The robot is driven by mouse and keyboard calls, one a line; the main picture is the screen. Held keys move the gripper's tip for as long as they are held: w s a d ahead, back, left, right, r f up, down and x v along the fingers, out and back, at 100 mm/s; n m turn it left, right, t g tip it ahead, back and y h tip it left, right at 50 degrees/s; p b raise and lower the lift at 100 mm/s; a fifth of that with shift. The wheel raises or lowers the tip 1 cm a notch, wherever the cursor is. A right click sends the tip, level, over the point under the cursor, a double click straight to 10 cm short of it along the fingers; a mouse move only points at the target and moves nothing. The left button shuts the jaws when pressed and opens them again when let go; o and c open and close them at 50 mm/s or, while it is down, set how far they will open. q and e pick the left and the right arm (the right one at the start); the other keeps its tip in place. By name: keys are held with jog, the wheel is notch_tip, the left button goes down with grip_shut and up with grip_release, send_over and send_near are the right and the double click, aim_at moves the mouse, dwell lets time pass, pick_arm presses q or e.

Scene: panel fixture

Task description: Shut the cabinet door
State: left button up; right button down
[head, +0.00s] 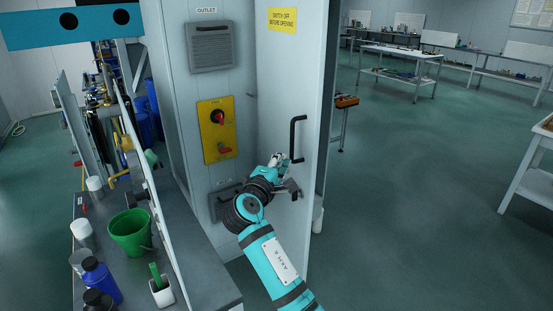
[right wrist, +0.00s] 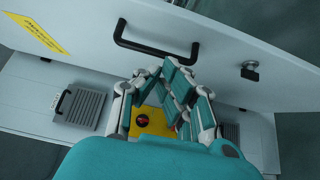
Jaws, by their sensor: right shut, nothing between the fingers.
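The cabinet door (head: 283,85) is a tall pale grey panel with a yellow warning label (head: 283,19), a black bar handle (head: 297,138) and a small latch (head: 293,190). It stands at an angle to the cabinet wall (head: 180,110); its inner side is hidden. My right gripper (head: 277,160) is shut and empty, in front of the door just left of the handle's lower end. In the right wrist view its fingers (right wrist: 165,95) are below the handle (right wrist: 155,45), with the latch (right wrist: 249,70) to the right. Contact with the door cannot be told. My left gripper is out of view.
The cabinet wall carries a vent (head: 210,46) and a yellow switch panel (head: 216,130). At left is a bench (head: 205,265) with a green bucket (head: 131,232) and blue bottle (head: 101,281). Floor right of the door is open, with tables (head: 400,52) farther back.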

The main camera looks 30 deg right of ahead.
aim_at(306, 141)
jog(key=p+x, duration=0.1)
jog(key=x, duration=0.4)
jog(key=shift+w+d+r, duration=0.15)
jog(key=shift+w+d, duration=0.1)
jog(key=shift+d, duration=0.1)
jog(key=d+p, duration=0.1)
jog(key=d, duration=0.2)
jog(key=shift+s+d+p, duration=0.1)
jog(key=shift+d+p, duration=0.05)
jog(key=shift+p, duration=0.25)
jog(key=shift+d, duration=0.35)
jog(key=shift+s, duration=0.1)
